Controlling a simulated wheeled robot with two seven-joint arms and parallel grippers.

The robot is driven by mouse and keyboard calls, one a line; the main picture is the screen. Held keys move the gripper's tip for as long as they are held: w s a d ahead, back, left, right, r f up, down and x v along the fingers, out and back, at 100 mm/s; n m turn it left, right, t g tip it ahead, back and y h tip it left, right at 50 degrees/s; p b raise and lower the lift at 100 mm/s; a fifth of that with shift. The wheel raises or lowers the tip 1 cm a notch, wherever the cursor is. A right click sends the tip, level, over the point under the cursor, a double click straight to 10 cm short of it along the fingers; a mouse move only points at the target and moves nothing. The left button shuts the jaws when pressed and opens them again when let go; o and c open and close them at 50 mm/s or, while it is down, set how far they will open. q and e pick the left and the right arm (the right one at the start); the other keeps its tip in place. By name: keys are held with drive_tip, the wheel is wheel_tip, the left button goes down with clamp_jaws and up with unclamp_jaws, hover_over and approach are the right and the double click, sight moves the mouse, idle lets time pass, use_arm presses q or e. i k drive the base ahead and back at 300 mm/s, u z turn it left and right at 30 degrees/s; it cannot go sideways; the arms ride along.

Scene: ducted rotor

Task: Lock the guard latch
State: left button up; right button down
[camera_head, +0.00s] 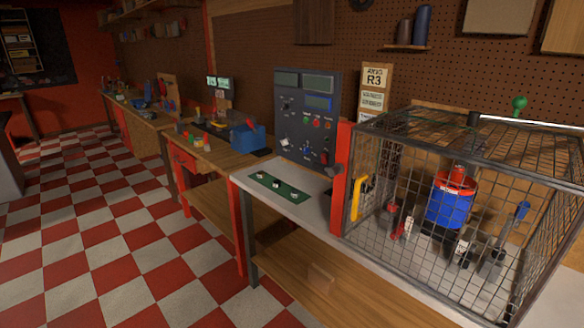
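A wire mesh guard cage (415,245) stands on the bench at the right. It encloses a blue cylinder with a red top (450,205), the likely rotor unit. A yellow handle (357,198) is at the cage's left side, beside a red upright post (342,178). A small dark fitting (334,170) sits on the post; I cannot tell whether it is the guard latch or whether it is locked. A green knob (519,103) stands above the cage's back right. Neither of my grippers is in view.
A grey control panel (306,115) stands left of the cage. In front of it, a green plate (279,187) with small pale parts lies on the bench. A blue toolbox (248,138) sits further left. The checkered floor (110,240) at left is clear.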

sight(323, 168)
drive_tip(key=u, duration=0.95)
drive_tip(key=i, duration=3.75)
drive_tip(key=z, duration=4.35)
